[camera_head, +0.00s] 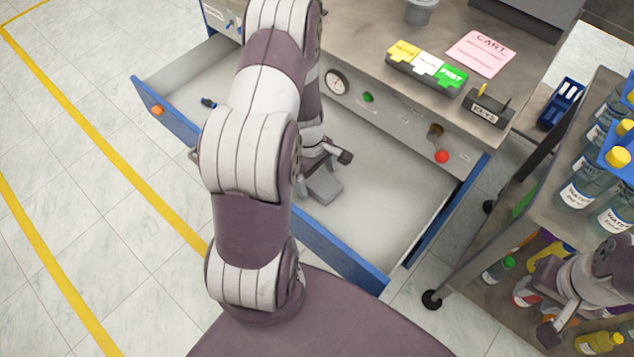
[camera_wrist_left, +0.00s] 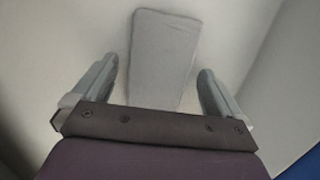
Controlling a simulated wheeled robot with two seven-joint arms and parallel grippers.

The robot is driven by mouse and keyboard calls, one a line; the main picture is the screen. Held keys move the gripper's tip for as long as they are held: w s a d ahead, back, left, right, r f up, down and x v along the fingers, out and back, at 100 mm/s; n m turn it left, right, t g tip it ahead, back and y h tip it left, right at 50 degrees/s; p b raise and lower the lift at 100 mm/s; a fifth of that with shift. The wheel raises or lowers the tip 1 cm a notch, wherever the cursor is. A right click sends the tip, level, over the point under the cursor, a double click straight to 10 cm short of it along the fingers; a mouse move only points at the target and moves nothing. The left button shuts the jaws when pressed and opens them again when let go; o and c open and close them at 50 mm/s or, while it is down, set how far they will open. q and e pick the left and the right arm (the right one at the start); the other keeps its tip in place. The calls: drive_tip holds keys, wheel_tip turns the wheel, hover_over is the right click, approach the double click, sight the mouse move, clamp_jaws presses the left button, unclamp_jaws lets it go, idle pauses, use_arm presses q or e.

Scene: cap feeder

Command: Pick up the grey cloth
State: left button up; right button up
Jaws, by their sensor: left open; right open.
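The grey cloth (camera_head: 324,187) lies flat, folded into an oblong, on the floor of the open drawer (camera_head: 370,215). In the left wrist view the cloth (camera_wrist_left: 161,58) runs away from me between the two fingers. My left gripper (camera_head: 325,160) is inside the drawer at the cloth, with its fingers apart. In the left wrist view the left gripper (camera_wrist_left: 158,88) has a finger on each side of the cloth, with a gap to both. Its near end is hidden by the gripper body. My right gripper (camera_head: 562,325) is at the lower right, by the cart, away from the drawer.
The drawer's blue front (camera_head: 335,250) and side walls surround the cloth. A panel with a gauge (camera_head: 337,82) and a red knob (camera_head: 442,157) stands behind it. A cart with water bottles (camera_head: 577,187) is at the right. The drawer floor right of the cloth is clear.

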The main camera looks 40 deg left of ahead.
sight(317, 180)
use_arm(q)
drive_tip(key=shift+r, duration=0.15)
drive_tip(key=c, duration=1.2)
drive_tip(key=r+p, duration=0.1)
drive_tip(key=r, duration=0.1)
drive_tip(key=r+p, duration=0.1)
drive_tip(key=r, duration=0.1)
drive_tip(key=shift+d+r, duration=0.2)
drive_tip(key=shift+r, duration=0.2)
drive_tip(key=s+d+r, duration=0.1)
drive_tip(key=d+r, duration=0.1)
drive_tip(key=d, duration=0.1)
drive_tip(key=s+d+r+p, duration=0.1)
drive_tip(key=d+r, duration=0.1)
drive_tip(key=d, duration=0.2)
drive_tip(key=s+d+r+p, duration=0.1)
drive_tip(key=d+r, duration=0.1)
drive_tip(key=d, duration=0.1)
drive_tip(key=shift+s+d+r, duration=0.1)
drive_tip(key=shift+s+d, duration=0.15)
drive_tip(key=shift+d, duration=0.15)
